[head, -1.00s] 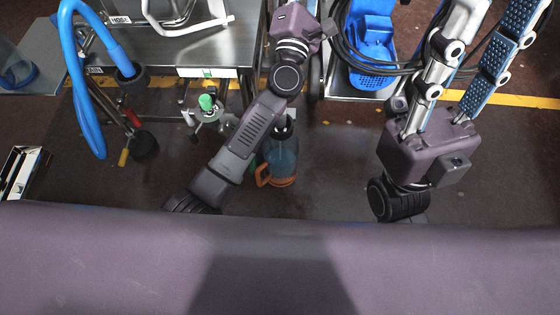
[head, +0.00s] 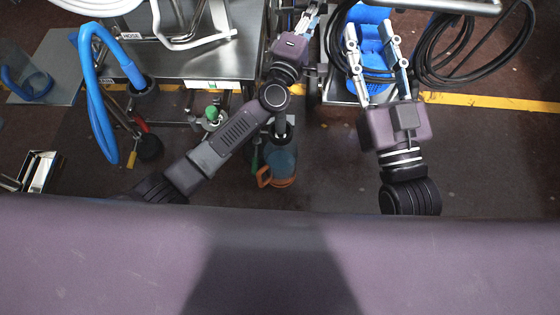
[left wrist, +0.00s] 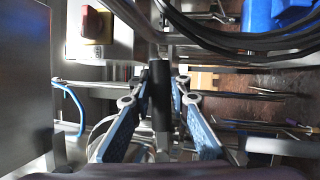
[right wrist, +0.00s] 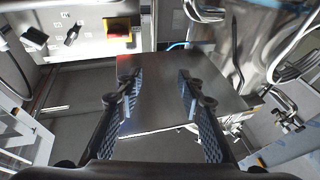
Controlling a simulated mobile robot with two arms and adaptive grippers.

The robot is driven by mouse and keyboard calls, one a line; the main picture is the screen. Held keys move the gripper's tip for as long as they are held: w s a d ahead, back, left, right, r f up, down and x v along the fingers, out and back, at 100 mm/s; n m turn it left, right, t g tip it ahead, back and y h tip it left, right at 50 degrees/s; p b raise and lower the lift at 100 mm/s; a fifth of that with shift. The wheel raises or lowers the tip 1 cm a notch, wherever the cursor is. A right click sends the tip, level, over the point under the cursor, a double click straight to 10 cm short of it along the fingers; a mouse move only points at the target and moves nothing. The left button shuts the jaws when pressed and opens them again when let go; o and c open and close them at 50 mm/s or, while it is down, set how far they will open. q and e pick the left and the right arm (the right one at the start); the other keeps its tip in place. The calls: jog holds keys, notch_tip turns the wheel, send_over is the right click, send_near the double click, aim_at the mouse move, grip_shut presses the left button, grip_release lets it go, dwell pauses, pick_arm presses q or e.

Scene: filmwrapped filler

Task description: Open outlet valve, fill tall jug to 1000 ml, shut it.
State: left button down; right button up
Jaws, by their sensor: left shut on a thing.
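My left gripper (left wrist: 162,82) is shut on a black, upright handle (left wrist: 160,105) in the left wrist view. The handle sits among steel pipes; I cannot tell for certain that it is the outlet valve's lever. In the head view the left gripper (head: 312,14) is at the top edge, partly cut off. A clear bluish jug with an orange handle and base (head: 282,168) stands on the floor below my left arm, its top partly hidden. Its fill level cannot be read. My right gripper (head: 371,42) is open and empty in front of a blue bin; it also shows in the right wrist view (right wrist: 157,82).
Another clear jug with a blue handle (head: 28,82) stands on a grey surface at left. A blue hose (head: 97,110) hangs by the steel table (head: 205,62). Black hoses (head: 440,60) coil at upper right, near the blue bin (head: 371,55). Floor at right is clear.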

pick_arm(q)
jog(key=shift+f+m+g+p, duration=0.3)
jog(key=shift+f+m+p, duration=0.15)
jog(key=shift+m, duration=0.15)
pick_arm(e)
notch_tip(320, 180, down, 7)
jog(key=g+h, duration=0.1)
jog(key=g, duration=0.2)
jog(key=shift+w+d, duration=0.3)
jog(key=shift+w, duration=0.15)
jog(key=shift+r, duration=0.15)
pick_arm(q)
jog(key=c, duration=1.8)
grip_release()
jog(key=shift+s, duration=0.15)
